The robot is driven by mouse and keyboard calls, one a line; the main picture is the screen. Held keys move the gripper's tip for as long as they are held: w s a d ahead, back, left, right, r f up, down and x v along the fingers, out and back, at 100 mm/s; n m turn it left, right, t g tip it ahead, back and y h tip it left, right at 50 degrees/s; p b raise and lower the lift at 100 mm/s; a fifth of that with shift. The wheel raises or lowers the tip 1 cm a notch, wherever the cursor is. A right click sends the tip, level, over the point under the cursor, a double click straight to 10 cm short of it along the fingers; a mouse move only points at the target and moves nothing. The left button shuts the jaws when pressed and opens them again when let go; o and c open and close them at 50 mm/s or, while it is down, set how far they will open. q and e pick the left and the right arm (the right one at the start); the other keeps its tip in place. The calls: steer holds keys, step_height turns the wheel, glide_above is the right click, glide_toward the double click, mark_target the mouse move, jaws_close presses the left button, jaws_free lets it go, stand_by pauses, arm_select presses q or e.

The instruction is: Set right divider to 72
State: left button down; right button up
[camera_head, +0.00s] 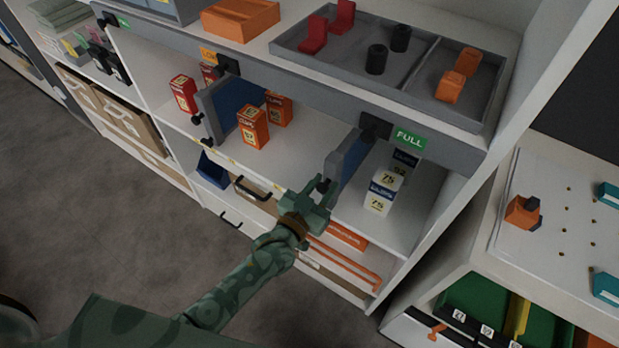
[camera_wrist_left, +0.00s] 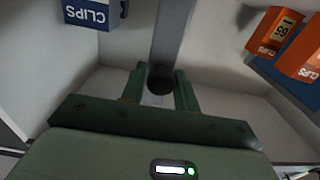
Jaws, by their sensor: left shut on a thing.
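The right divider (camera_head: 350,158), a grey-edged blue panel, stands upright on the shelf and hangs near a black clamp (camera_head: 375,127) on the grey rail. My left gripper (camera_head: 321,190) is at the divider's lower front corner, shut on its dark round knob. The left wrist view shows the knob (camera_wrist_left: 160,79) between the two green fingers, with the divider's grey edge (camera_wrist_left: 174,30) rising behind it. The left divider (camera_head: 230,103) stands further left. My right gripper is not in view.
White-and-blue boxes (camera_head: 383,190) marked 75 stand right of the right divider under a green FULL label (camera_head: 410,139). Orange boxes (camera_head: 253,127) stand right of the left divider. A grey tray (camera_head: 350,45) lies above. Bare shelf separates the orange boxes from the right divider.

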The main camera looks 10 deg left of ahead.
arm_select(q)
steer(key=shift+s+d, duration=0.15)
steer(key=shift+d, duration=0.05)
steer(key=c, duration=1.2)
jaws_free()
steer(key=shift+d, duration=0.1)
steer(key=shift+s, duration=0.15)
steer(key=p+v, duration=0.2)
steer(key=v, duration=1.4)
steer(key=shift+p, duration=0.4)
